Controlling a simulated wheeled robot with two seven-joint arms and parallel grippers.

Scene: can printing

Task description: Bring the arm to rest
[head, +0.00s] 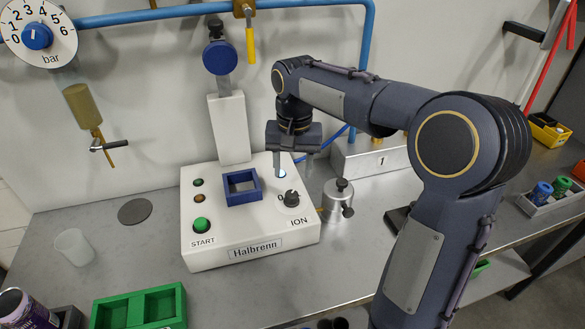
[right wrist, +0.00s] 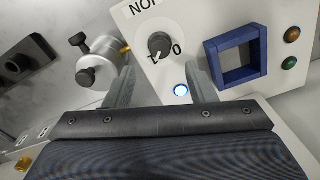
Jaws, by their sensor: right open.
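My right arm reaches in from the right in the head view. Its gripper (head: 293,170) points down over the back right part of the white Halbrenn machine (head: 215,220). The gripper's two fingers are apart with nothing between them; they also show in the right wrist view (right wrist: 159,72). A black knob marked ION (head: 291,198) is just in front of the fingers and shows in the right wrist view (right wrist: 159,45). A lit white-blue lamp (right wrist: 181,90) is close to one finger. My left gripper is not in view.
An empty blue square frame (head: 243,187) sits on the machine, right of the green START button (head: 202,224). A metal pot (head: 337,201) stands close on the right. A translucent cup (head: 74,247) and green tray (head: 140,307) are at left. A blue pipe (head: 190,11) runs behind.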

